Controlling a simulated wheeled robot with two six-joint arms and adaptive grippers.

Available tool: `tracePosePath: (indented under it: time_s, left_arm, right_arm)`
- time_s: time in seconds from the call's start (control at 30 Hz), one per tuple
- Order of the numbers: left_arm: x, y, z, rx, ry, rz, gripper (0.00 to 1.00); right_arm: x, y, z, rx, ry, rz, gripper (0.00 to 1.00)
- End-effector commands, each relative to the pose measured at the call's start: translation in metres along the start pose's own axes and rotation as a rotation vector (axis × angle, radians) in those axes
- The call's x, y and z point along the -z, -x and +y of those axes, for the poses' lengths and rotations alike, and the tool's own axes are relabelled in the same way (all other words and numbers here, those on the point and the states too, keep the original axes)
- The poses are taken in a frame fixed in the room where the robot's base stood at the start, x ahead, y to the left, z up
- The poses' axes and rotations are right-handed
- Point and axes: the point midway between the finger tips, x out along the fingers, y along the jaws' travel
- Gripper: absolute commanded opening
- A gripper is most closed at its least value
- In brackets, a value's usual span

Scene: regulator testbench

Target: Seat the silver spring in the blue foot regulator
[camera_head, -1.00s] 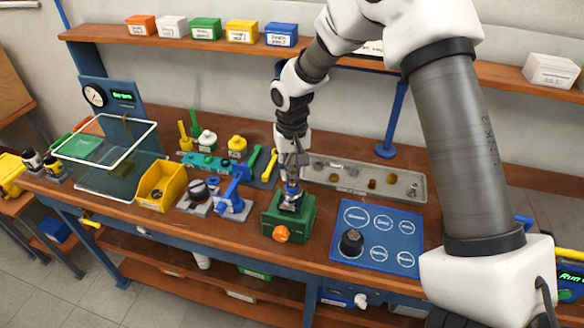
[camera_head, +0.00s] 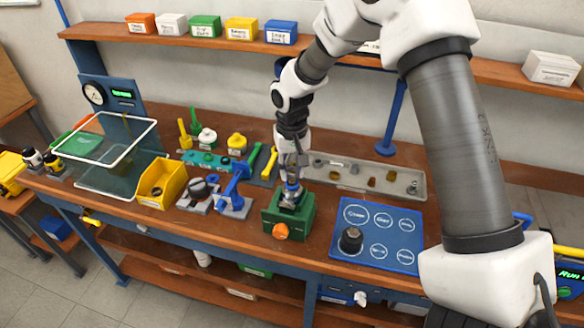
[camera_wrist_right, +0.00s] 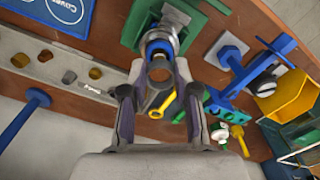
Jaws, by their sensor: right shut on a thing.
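The blue foot regulator (camera_head: 291,188) stands upright in a green vise (camera_head: 301,222) with an orange knob. It also shows in the right wrist view as a blue and grey ringed body (camera_wrist_right: 158,45) at the vise jaws. My right gripper (camera_head: 292,172) points down right above the regulator. In the right wrist view my right gripper (camera_wrist_right: 159,92) is shut on a small grey ring-ended part (camera_wrist_right: 159,72), which looks like the silver spring. This part lines up closely with the regulator's top; I cannot tell whether it is inside. My left gripper is not in view.
A blue mat (camera_head: 345,238) with a black knob part lies right of the vise. A grey parts tray (camera_head: 415,197) lies behind it. A blue-handled fixture (camera_head: 235,205) and a yellow bin (camera_head: 150,200) stand to the left.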

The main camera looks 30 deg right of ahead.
Motion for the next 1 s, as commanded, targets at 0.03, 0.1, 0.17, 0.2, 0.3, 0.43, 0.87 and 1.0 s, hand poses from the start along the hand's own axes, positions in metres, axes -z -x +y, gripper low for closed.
tracePosePath:
  time_s: [0.03, 0.1, 0.17, 0.2, 0.3, 0.43, 0.87, 1.0]
  left_arm:
    - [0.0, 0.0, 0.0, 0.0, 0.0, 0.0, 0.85]
    - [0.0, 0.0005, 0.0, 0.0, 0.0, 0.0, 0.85]
    - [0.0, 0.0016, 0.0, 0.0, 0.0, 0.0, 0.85]
    - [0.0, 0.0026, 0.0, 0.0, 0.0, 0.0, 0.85]
    - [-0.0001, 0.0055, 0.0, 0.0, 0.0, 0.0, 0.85]
    - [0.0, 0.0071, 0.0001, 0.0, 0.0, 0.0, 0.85]
    - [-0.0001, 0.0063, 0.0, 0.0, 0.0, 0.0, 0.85]
    - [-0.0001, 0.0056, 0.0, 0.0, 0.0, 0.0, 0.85]
  right_arm:
    - [0.0, 0.0, 0.0, 0.0, 0.0, 0.0, 0.02]
    - [-0.0001, 0.0004, 0.0, 0.0, 0.0, 0.0, 0.02]
    - [-0.0006, 0.001, 0.0001, 0.0, 0.0, 0.0, 0.02]
    - [-0.001, 0.0016, 0.0002, 0.0, 0.0, 0.0, 0.02]
    - [-0.0025, 0.003, 0.0004, 0.0, 0.0, 0.0, 0.02]
    - [-0.0039, 0.0032, 0.0007, 0.0, 0.0, 0.0, 0.02]
    - [-0.0038, 0.0018, 0.0008, 0.0, 0.0, 0.0, 0.02]
    - [-0.0037, -0.0013, 0.0009, 0.0, 0.0, -0.001, 0.02]
